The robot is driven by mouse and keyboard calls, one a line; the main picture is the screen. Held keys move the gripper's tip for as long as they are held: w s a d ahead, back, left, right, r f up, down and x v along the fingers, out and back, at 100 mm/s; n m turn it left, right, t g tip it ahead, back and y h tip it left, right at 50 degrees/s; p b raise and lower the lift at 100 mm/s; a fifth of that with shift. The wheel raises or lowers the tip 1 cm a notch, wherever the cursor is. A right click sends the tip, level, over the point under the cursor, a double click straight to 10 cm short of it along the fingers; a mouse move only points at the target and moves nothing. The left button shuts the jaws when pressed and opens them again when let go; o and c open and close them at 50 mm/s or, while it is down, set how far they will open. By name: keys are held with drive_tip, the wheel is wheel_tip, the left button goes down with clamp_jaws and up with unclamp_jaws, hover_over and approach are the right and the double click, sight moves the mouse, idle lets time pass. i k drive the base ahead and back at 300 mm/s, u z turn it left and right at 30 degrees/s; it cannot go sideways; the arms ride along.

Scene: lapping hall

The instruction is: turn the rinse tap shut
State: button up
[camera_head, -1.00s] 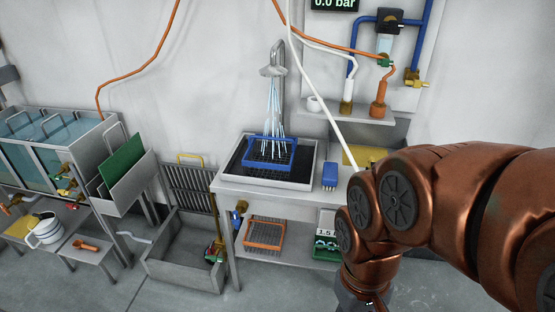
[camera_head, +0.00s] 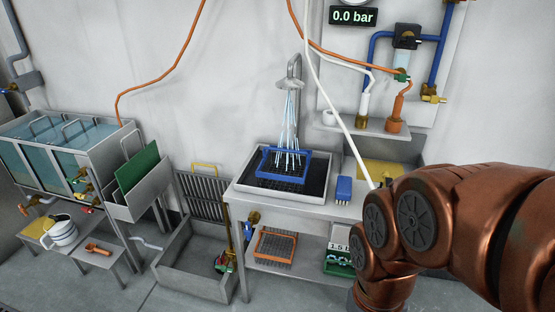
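Water runs from the rinse shower head (camera_head: 290,84) in several thin streams. It falls onto a blue rack (camera_head: 306,155) in the black-lined basin (camera_head: 322,193) of the steel rinse bench. A small valve with a blue handle (camera_head: 253,217) and brass body sits at the bench's left front leg; I cannot tell for certain that it is the rinse tap. The handle is too small to read its angle. My copper-coloured arm fills the lower right and hides part of the bench's right end. My gripper is out of view.
A steel floor trough (camera_head: 190,280) stands left of the bench. A blue block (camera_head: 344,187) lies on the bench. Grey floor in front is open.

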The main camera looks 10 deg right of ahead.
sight(247, 231)
drive_tip(key=k, duration=0.55)
drive_tip(key=u, duration=0.7)
drive_tip(key=i, duration=0.9)
drive_tip(key=z, duration=0.5)
